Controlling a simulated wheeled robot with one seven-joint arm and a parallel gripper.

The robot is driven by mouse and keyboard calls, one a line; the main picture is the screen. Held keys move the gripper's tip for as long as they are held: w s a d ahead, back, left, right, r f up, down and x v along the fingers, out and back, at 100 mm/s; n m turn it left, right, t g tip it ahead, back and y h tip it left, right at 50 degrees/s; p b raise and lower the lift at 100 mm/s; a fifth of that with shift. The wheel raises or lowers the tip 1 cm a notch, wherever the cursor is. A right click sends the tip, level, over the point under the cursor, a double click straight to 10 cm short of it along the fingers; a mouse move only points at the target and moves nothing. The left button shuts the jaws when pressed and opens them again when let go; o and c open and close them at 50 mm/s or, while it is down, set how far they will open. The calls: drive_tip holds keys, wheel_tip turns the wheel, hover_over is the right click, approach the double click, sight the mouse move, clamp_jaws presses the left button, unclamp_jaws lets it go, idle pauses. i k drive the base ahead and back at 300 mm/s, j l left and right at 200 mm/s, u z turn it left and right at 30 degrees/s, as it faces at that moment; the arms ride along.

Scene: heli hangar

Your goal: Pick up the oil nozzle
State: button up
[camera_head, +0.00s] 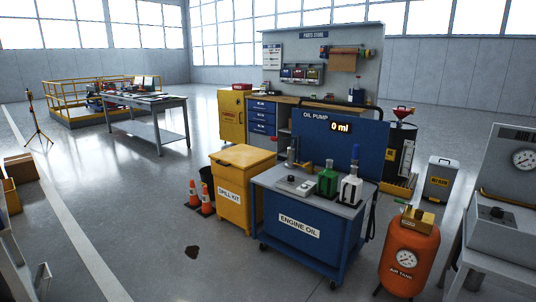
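The blue oil pump cart (283,240) stands right of centre, with an "ENGINE OIL" label on its front. Its back panel (350,150) reads "OIL PUMP" and has a display (340,127) showing 0 ml. A dark hose (373,213) hangs at the cart's right side. A small upright metal piece (291,153) and a brass-coloured piece stand at the back left of the cart top; I cannot tell whether either is the oil nozzle. A green container (327,181) and a whitish container (350,188) stand on the top's right part. My gripper is not in view.
A yellow "SPILL KIT" bin (240,190) stands left of the cart, with orange cones (194,193) beside it. An orange air tank (409,258) and a grey bench (503,235) stand to the right.

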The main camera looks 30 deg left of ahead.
sight(356, 149)
drive_tip(key=i+j+u, duration=0.25)
drive_tip(key=i+u, duration=0.15)
drive_tip(key=i, duration=0.2)
drive_tip(key=i+u, duration=0.4)
drive_tip(key=i, duration=2.35)
drive_tip(key=i+j+z, duration=0.2)
drive_tip(key=i, duration=0.6)
drive_tip(key=l, duration=0.1)
